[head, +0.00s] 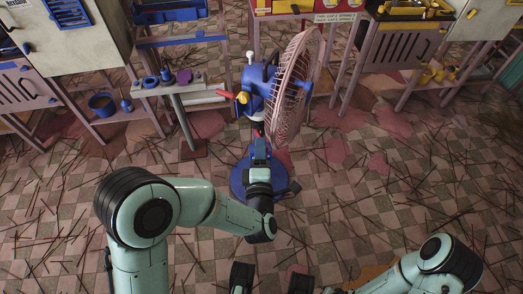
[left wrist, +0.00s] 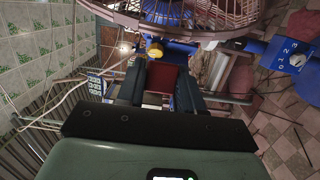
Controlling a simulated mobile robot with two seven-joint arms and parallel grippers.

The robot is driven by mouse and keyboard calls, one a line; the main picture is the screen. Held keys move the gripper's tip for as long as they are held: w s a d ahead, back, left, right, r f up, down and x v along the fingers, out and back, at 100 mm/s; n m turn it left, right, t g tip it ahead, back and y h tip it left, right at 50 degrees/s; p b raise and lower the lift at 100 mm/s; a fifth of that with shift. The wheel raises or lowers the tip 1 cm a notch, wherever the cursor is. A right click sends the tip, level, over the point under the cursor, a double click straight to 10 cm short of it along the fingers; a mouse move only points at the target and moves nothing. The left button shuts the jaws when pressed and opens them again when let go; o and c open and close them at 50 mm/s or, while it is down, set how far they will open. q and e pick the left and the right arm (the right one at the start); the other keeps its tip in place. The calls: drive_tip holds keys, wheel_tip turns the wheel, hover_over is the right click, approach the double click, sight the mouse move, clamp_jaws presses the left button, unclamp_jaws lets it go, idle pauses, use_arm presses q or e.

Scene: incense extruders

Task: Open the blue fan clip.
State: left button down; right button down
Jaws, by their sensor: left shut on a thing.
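A standing fan has a pinkish wire cage (head: 296,85), a blue motor housing (head: 262,85) and a round blue base (head: 238,180). A yellow knob (head: 243,97) and a red handle-like part (head: 228,95) stick out at its left. My left gripper (head: 260,143) is at the fan's stem, below the housing. In the left wrist view its dark fingers are shut on a red part (left wrist: 166,78), just below the yellow knob (left wrist: 155,50). I cannot make out a separate blue clip; the gripper hides part of the stem.
A small side table (head: 182,88) with blue items stands left of the fan. Shelves and cabinets line the back, with a blue bucket (head: 102,104) at left. Thin sticks litter the checkered floor (head: 400,180). A dial panel (left wrist: 292,60) shows at the wrist view's right.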

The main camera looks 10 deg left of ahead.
use_arm(q)
drive_tip(key=c, duration=0.8)
unclamp_jaws()
drive_tip(key=shift+s, duration=0.1)
use_arm(e)
drive_tip(key=w+a+r+t+p, duration=0.2)
drive_tip(key=w+r+p, duration=0.35)
drive_tip(key=r, duration=0.25)
use_arm(q)
drive_tip(key=p+v, duration=0.2)
drive_tip(key=v, duration=1.1)
use_arm(e)
drive_tip(key=s+a+r+n+g+y, duration=0.1)
drive_tip(key=s+a+r, duration=0.1)
drive_tip(key=s, duration=0.3)
drive_tip(key=shift+a+r+g, duration=0.25)
drive_tip(key=shift+r+g, duration=0.05)
drive_tip(key=shift+r, duration=0.1)
use_arm(q)
drive_tip(key=shift+s, duration=0.1)
use_arm(e)
drive_tip(key=shift+s, duration=0.1)
